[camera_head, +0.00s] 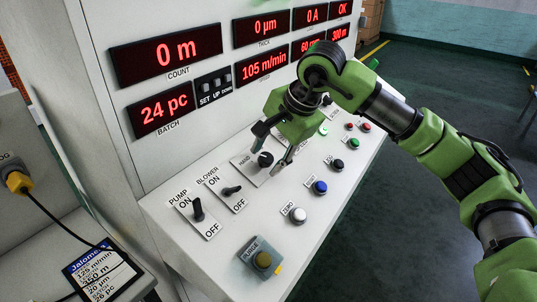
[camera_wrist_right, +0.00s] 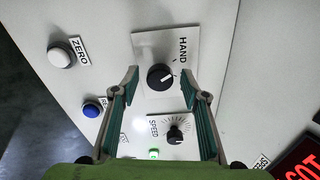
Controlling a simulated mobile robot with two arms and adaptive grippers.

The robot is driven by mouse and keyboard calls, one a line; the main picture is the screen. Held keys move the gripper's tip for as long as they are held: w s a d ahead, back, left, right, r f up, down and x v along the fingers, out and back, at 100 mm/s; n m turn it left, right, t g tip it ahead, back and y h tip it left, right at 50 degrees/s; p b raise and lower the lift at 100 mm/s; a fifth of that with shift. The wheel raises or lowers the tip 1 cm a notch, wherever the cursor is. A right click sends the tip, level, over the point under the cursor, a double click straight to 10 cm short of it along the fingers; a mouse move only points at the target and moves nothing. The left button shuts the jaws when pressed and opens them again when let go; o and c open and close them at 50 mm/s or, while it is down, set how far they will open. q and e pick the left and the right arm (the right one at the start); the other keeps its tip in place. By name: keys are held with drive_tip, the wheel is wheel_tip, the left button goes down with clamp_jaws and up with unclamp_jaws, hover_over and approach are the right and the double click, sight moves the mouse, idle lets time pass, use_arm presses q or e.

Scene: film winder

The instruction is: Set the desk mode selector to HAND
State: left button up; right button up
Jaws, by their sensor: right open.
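The mode selector is a round black knob (camera_head: 265,159) on a pale plate marked HAND, on the sloping desk. In the right wrist view the knob (camera_wrist_right: 160,77) has a small white mark on its right side, and the HAND lettering is to the upper right. The exact setting is too small to tell. My right gripper (camera_head: 270,148) is open above the plate. In the right wrist view its fingertips (camera_wrist_right: 160,80) are spread to either side of the knob, apart from it in the picture. The gripper partly covers the plate in the head view. My left gripper is out of view.
PUMP (camera_head: 198,210) and BLOWER (camera_head: 232,190) switches sit left of the selector. The SPEED knob (camera_wrist_right: 175,135) is close by. Red displays (camera_head: 165,60) stand behind.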

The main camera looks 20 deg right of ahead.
drive_tip(key=v, duration=1.2)
idle(0.4)
